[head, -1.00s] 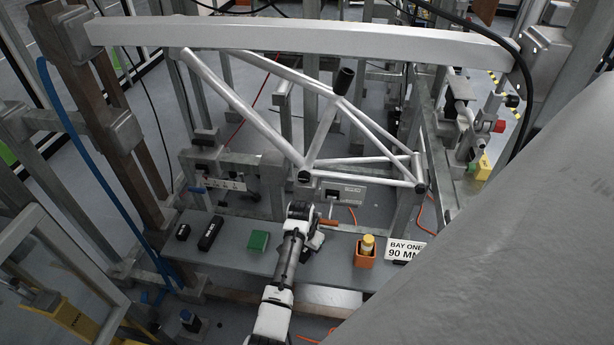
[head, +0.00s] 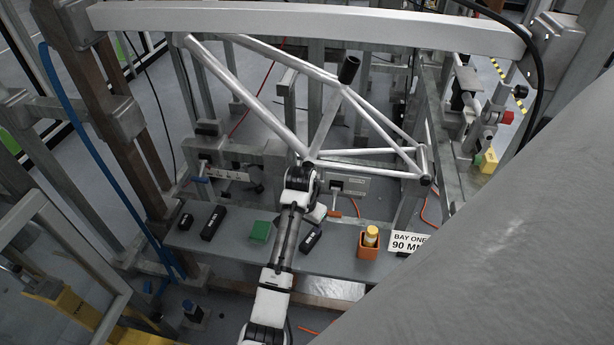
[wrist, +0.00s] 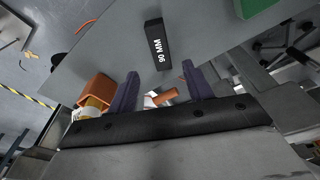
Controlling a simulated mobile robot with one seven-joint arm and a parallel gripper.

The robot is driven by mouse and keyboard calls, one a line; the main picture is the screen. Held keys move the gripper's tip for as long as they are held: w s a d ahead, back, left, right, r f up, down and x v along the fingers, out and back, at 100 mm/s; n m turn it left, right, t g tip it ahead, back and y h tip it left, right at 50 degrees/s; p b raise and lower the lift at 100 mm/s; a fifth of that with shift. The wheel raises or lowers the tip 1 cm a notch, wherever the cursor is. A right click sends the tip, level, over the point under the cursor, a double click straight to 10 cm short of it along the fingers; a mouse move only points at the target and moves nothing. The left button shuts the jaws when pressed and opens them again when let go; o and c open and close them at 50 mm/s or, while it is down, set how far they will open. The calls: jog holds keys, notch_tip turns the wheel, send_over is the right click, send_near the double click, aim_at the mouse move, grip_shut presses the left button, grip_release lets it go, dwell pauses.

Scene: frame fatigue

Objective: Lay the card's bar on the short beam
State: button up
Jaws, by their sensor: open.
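The card (head: 410,243) reads "BAY ONE 90 MM" and stands at the shelf's right end. A black bar lies on the grey shelf (head: 338,262), right of the green block; its label reads 90 MM in the wrist view (wrist: 157,45). It also shows in the head view (head: 311,239). My gripper (head: 302,178) is in front of the bike frame's lower joint. In the wrist view its two purple fingers (wrist: 158,80) are apart and empty, with the bar beyond their tips.
Two other black bars, one shorter (head: 186,221) and one longer (head: 213,223), lie at left. A green block (head: 260,231) and an orange cup (head: 368,246) with a yellow-topped item flank the 90 MM bar. The bike frame (head: 245,95) hangs close to my gripper.

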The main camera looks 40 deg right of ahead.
jog(key=shift+s+a+r, duration=0.1)
jog(key=shift+a+r, duration=0.05)
jog(key=shift+r, duration=1.05)
